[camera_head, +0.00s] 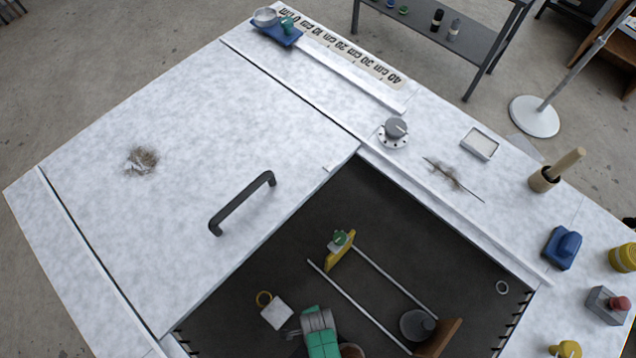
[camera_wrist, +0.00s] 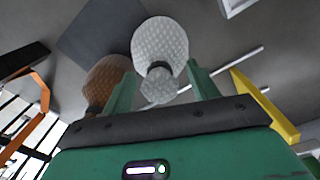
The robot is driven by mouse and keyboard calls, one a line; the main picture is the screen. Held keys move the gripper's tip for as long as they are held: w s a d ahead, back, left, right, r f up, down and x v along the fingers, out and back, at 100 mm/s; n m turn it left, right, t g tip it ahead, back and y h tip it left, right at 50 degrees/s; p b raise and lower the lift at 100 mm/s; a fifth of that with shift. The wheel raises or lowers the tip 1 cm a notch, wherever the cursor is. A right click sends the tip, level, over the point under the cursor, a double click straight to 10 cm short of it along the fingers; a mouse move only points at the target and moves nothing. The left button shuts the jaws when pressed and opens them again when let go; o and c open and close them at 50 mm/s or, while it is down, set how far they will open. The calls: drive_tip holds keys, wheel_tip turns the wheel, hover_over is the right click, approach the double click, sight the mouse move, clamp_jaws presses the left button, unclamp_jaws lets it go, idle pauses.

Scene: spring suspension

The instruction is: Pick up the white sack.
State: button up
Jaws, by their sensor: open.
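The white sack (camera_wrist: 165,38) shows in the wrist view as a rounded, textured bag with a dark tie around its neck and a smaller gathered end below. My gripper (camera_wrist: 163,82) is open, with one green finger on each side of the sack's tied end. I cannot tell whether either finger touches it. In the head view my green gripper (camera_head: 321,340) is low over the dark recess, and I cannot clearly make out the sack there.
A brown sack (camera_wrist: 106,78) lies close beside my left finger. A yellow plate (camera_wrist: 264,104) with rods stands at the right; the yellow bracket (camera_head: 341,250) also shows in the head view.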

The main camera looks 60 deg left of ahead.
drive_tip(key=shift+f, duration=0.45)
clamp_jaws()
drive_tip(key=shift+r, duration=0.15)
